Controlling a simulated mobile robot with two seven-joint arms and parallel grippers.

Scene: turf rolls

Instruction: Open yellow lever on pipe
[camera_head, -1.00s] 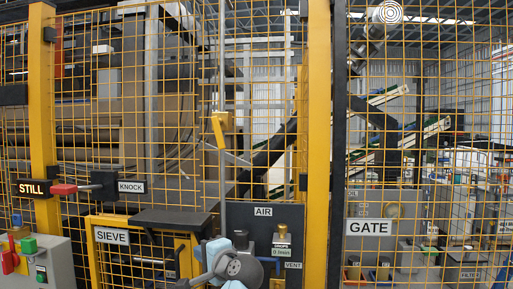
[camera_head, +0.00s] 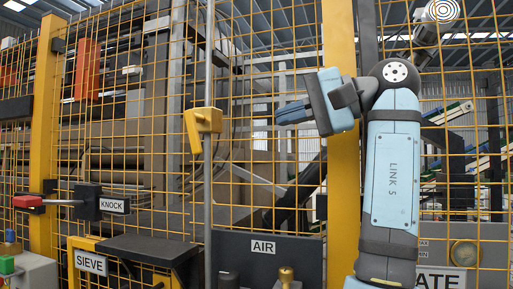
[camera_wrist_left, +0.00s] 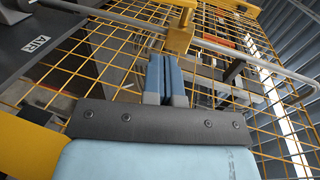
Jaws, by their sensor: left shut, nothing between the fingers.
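The yellow lever (camera_head: 203,121) sits on a thin grey vertical pipe (camera_head: 208,190) in front of the yellow mesh fence. It also shows in the left wrist view (camera_wrist_left: 180,38), just beyond my fingertips, with the pipe running across. My left gripper (camera_head: 280,113) is to the right of the lever in the head view, fingers pointing left toward it, with a gap between them in the picture. In the left wrist view its two blue fingers (camera_wrist_left: 164,60) are shut together with nothing between them. My right gripper is not in view.
A yellow post (camera_head: 340,180) stands behind my left arm. A dark AIR panel (camera_head: 230,265) and a dark shelf (camera_head: 148,248) are below the lever. A KNOCK fitting with a red-ended handle (camera_head: 88,202) is at the left. The space right around the lever looks clear.

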